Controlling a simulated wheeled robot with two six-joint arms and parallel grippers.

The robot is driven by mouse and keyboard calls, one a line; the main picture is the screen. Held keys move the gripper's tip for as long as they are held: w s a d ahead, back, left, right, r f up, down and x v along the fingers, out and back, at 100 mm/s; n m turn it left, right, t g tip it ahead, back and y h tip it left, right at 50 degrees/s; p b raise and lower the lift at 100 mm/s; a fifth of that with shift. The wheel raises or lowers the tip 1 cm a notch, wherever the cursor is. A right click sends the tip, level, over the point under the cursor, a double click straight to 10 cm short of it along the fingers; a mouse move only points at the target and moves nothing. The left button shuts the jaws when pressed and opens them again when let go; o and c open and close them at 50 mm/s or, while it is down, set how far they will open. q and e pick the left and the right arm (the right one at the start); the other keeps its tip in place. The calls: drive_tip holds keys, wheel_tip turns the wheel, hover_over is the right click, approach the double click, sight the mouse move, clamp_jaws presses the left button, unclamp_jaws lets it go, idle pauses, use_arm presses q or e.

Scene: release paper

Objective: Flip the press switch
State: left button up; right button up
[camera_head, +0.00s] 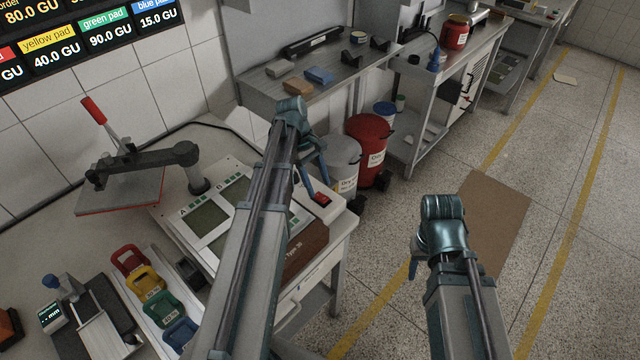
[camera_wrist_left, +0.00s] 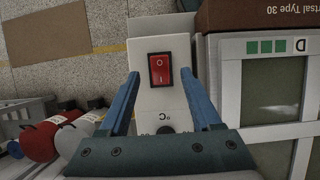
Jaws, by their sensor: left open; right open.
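The red press switch (camera_head: 320,199) sits on the right end of the white machine panel (camera_head: 230,178). In the left wrist view the switch (camera_wrist_left: 160,70) is a red rocker marked O and I in a black frame on a white surface. My left gripper (camera_head: 317,172) is above the panel near the switch. In the wrist view its two blue fingers (camera_wrist_left: 163,90) are spread on either side of the switch, with nothing between them; contact cannot be told. My right gripper (camera_head: 413,268) hangs over the floor on the right, mostly hidden behind its own wrist.
A press with a red-handled lever (camera_head: 95,112) stands at the left. Coloured pads (camera_head: 160,300) stand in a rack at the front left. A grey drum (camera_head: 343,162) and a red drum (camera_head: 369,145) stand behind the table.

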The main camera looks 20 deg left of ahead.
use_arm(q)
drive_tip(key=p+v, duration=0.8)
drive_tip(key=v, duration=0.2)
drive_tip(key=shift+r, duration=0.15)
drive_tip(key=s+d+f+m+y+b, duration=0.1)
drive_tip(key=s+d+f+m+y, duration=0.1)
drive_tip(key=s+d+m, duration=0.3)
drive_tip(key=s+d+f+m+y+b, duration=0.1)
drive_tip(key=s+d+m, duration=0.4)
drive_tip(key=d, duration=0.7)
drive_tip(key=s+d+f+m+t+y+b, duration=0.1)
drive_tip(key=s+d+f+m+y+b, duration=0.1)
drive_tip(key=s+d+m, duration=0.4)
drive_tip(key=shift+d+f+m+y, duration=0.3)
drive_tip(key=shift+d+f+m, duration=0.25)
drive_tip(key=shift+d+m, duration=0.55)
